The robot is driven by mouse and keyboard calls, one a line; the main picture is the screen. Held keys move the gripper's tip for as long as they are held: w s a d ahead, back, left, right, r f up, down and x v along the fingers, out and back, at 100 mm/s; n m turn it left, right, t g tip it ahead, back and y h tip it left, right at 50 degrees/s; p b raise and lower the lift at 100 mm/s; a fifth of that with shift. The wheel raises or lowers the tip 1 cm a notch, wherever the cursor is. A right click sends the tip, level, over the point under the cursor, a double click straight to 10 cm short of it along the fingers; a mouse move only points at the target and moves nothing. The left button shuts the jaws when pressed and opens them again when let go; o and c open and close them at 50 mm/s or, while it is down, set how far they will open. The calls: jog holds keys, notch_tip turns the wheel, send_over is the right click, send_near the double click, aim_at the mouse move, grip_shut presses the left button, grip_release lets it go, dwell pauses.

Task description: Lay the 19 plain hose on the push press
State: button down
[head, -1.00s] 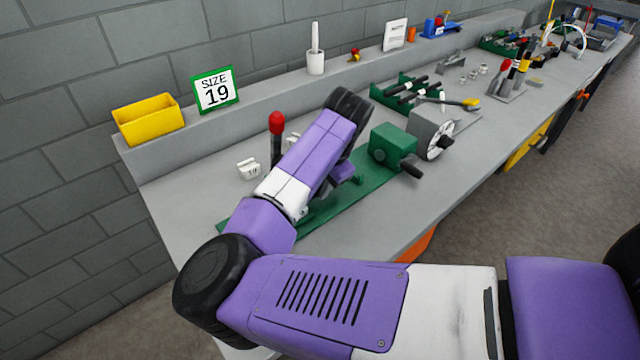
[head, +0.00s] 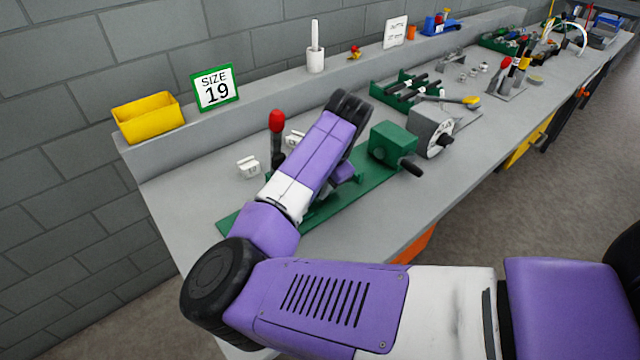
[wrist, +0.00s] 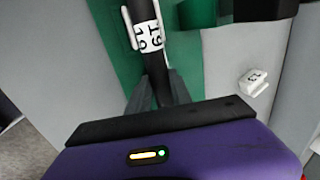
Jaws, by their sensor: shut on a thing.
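The 19 plain hose (wrist: 158,68) is black with a white band marked 19. My gripper (wrist: 157,84) is shut on it, and the hose runs up between the fingers, over the green base. I cannot tell whether it touches the press.
A yellow bin (head: 149,118) and a SIZE 19 sign (head: 215,88) stand on the back ledge. A green rack (head: 405,92) of dark rods lies farther along.

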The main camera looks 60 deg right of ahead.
jog(key=c, duration=1.1)
grip_release()
jog(key=shift+v, duration=3.95)
jog(key=shift+d, duration=0.1)
